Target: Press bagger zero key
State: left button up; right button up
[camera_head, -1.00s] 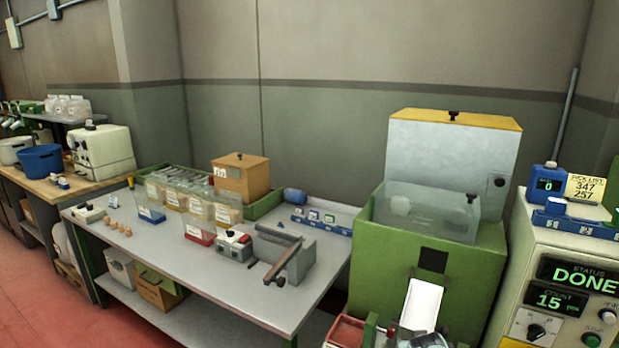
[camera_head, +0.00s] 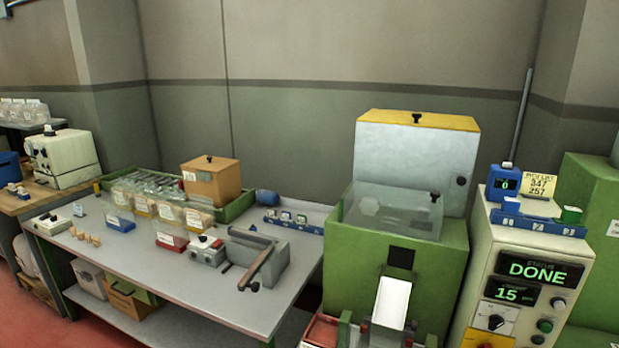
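A cream control panel (camera_head: 477,262) stands at the right, beside a green machine (camera_head: 340,262) with a clear hopper (camera_head: 400,212). Its status display (camera_head: 537,269) reads DONE and its count display (camera_head: 514,294) reads 15. A black rotary knob (camera_head: 496,322) sits below the count display. A grey button (camera_head: 558,303) and a green button (camera_head: 545,325) are to the right of it. I cannot read any label that marks a zero key. Neither of my grippers is in view.
A blue rack (camera_head: 538,227) and a small blue display (camera_head: 506,181) reading 0 sit on top of the panel, by a yellow pick list card (camera_head: 539,184). A grey table (camera_head: 200,290) at the left carries bags, a wooden box (camera_head: 211,182) and several corks (camera_head: 84,237).

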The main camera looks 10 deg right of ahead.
aim_at(558, 304)
jog(key=z, duration=1.85)
